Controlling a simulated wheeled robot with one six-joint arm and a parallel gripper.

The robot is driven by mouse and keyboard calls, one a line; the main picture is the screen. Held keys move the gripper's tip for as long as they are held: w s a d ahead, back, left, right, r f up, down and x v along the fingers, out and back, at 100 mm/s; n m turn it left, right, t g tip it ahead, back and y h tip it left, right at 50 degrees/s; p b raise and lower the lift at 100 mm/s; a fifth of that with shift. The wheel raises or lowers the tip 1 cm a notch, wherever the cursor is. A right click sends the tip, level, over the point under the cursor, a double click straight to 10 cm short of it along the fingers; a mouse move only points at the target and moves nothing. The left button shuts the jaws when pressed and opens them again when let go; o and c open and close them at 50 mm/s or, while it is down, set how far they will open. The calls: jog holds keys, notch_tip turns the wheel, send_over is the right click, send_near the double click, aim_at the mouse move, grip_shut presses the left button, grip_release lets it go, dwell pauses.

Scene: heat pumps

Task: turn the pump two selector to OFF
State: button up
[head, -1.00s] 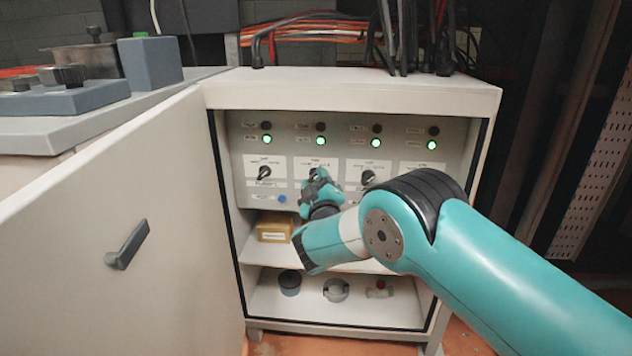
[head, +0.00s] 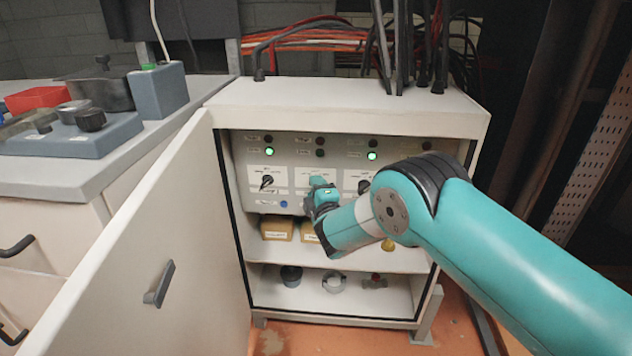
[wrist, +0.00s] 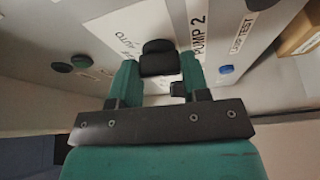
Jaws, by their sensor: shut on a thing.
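The pump two selector is a black knob (wrist: 158,58) on a white plate, beside the "PUMP 2" label (wrist: 200,38) in the wrist view. The word AUTO shows on the plate to its left. My gripper (wrist: 158,72) has its two teal fingers on either side of the knob and is shut on it. In the head view my gripper (head: 319,190) is at the second selector of the panel and hides it. Which way the knob points is unclear. The lamp above it (head: 320,153) is dark; the first (head: 269,152) and third (head: 372,156) lamps are green.
The first selector (head: 267,182) and third selector (head: 364,187) flank my gripper. My arm covers the fourth. The open cabinet door (head: 150,240) stands on the left. Boxes (head: 276,228) sit on the shelf below the panel. A workbench (head: 60,175) is at far left.

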jog(key=shift+r+n+g+p, duration=0.1)
jog(key=shift+n+g+p, duration=0.2)
jog(key=shift+n, duration=0.2)
jog(key=o, duration=0.9)
jog(key=b+v, duration=1.2)
jog(key=v, duration=0.5)
jog(key=shift+s, duration=0.25)
